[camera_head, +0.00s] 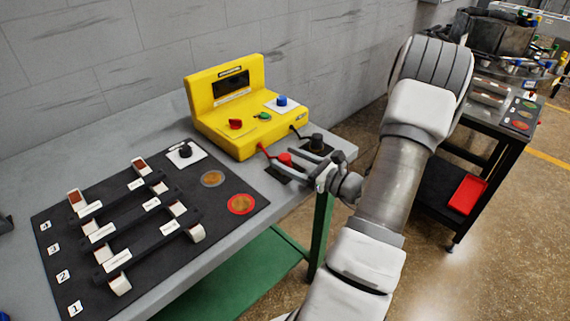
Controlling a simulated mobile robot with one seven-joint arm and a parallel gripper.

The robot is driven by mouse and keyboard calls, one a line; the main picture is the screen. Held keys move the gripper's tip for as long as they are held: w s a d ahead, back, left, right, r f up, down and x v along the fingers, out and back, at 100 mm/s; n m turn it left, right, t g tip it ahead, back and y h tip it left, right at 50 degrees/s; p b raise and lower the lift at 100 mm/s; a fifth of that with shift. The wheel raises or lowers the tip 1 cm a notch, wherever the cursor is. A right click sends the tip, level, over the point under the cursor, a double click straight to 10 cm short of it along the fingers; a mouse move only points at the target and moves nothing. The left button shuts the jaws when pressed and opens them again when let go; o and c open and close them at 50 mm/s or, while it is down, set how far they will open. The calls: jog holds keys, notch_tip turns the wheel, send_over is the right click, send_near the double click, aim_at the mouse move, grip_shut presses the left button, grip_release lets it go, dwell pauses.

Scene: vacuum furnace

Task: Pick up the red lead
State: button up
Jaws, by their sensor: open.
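The red lead (284,158) has a red plug end at the front right of the yellow instrument box (229,103). A short red cable runs from the plug up to the box's front face. My gripper (287,166) is at the table's right end, with its fingers reaching left beside the red plug. Its jaws are open. I cannot tell whether the plug lies between the fingers or behind them. A black lead with a black plug (317,141) stands just behind my gripper.
A black mat (75,222) on the grey table carries several fuse-like bars, a red disc (241,204) and a brown disc (212,178). A black knob (185,150) sits on a white plate. A second table with a red tray (467,194) stands at the right.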

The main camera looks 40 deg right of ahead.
aim_at(280, 155)
jog(key=x, duration=0.4)
jog(key=shift+w, duration=0.3)
jog(key=shift+c, duration=0.2)
grip_shut()
